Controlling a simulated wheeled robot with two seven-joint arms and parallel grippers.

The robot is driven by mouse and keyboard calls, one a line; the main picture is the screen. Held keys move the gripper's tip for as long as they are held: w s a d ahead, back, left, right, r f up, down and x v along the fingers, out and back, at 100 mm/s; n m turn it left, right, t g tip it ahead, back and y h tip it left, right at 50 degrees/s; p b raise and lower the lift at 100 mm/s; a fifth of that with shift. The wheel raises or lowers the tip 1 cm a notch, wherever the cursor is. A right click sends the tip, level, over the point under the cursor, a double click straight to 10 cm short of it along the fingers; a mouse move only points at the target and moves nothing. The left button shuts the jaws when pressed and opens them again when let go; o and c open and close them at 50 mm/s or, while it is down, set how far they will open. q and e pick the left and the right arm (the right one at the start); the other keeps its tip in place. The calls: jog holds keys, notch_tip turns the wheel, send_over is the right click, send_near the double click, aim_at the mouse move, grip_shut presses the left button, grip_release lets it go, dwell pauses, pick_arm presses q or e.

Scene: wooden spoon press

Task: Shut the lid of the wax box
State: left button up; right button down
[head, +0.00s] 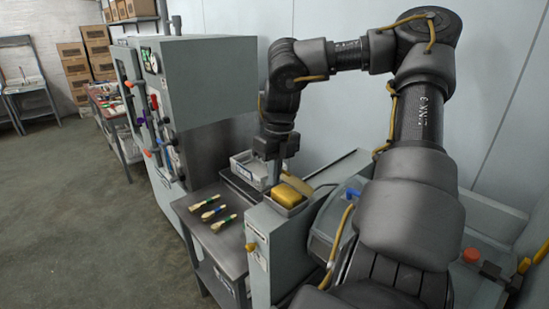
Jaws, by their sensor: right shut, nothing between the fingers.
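My right gripper (274,178) points down just behind and left of the wax, close to the tan piece. It is shut with nothing in it. I cannot tell whether it touches the piece. My left gripper is out of view.
A metal table (220,236) holds several wooden spoons or brushes in front and a light grey tray (249,170) at the back. A tall grey cabinet (200,85) stands left of it. A wall closes the back. The floor (80,200) at left is clear.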

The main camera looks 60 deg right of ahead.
notch_tip(320, 180, up, 10)
jog(key=d+b, duration=0.1)
jog(key=shift+s+r, duration=0.15)
jog(key=shift+r, duration=0.05)
